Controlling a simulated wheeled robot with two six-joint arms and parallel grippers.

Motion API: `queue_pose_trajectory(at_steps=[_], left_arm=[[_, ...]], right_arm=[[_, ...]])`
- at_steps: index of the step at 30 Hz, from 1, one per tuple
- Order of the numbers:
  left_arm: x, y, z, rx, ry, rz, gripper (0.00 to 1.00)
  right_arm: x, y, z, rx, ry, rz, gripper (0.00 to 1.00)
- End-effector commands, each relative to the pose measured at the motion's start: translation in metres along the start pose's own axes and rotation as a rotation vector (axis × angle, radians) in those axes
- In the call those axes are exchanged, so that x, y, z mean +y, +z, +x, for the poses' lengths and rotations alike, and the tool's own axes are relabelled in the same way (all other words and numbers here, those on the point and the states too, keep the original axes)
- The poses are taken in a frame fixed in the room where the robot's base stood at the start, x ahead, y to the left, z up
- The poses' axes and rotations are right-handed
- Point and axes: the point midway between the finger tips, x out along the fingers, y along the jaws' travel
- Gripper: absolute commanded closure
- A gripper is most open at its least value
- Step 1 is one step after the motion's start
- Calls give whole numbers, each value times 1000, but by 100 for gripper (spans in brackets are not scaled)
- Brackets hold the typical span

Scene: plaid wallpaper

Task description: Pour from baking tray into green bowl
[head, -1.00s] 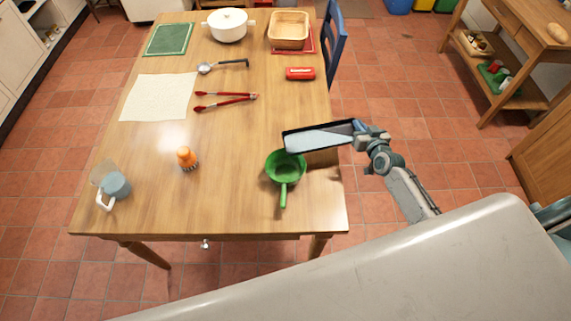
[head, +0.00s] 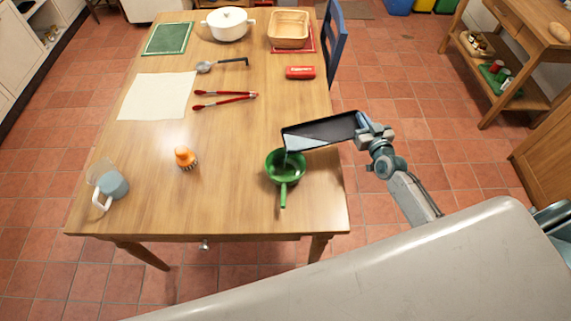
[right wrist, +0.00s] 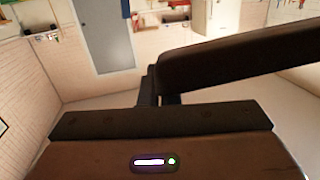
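The dark baking tray (head: 330,128) is held by my right gripper (head: 361,132), which is shut on its right end. The tray is tilted, with its near left corner low above the green bowl (head: 284,178). Pale bluish liquid lies along the tray's near left side, and a thin pale stream seems to run from that corner into the bowl. The bowl has a handle toward me and stands on the table's front right part. In the right wrist view the tray's dark edge (right wrist: 245,60) crosses the upper right. My left gripper is not in view.
The wooden table (head: 235,200) also bears an orange brush (head: 185,158), a jug (head: 112,184), red tongs (head: 225,100), a ladle (head: 222,65), a cloth (head: 155,96), a red box (head: 300,72), a white pot (head: 229,23) and a basket (head: 290,29). Room around the bowl is clear.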

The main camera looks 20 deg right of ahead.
Motion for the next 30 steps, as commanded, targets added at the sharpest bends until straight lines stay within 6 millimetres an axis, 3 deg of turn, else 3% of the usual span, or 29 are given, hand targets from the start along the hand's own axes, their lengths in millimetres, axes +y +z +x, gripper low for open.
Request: queue_pose_trajectory(at_steps=[30], left_arm=[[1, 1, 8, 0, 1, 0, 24]], right_arm=[[-2, -9, -4, 52, 1, -31, 100]])
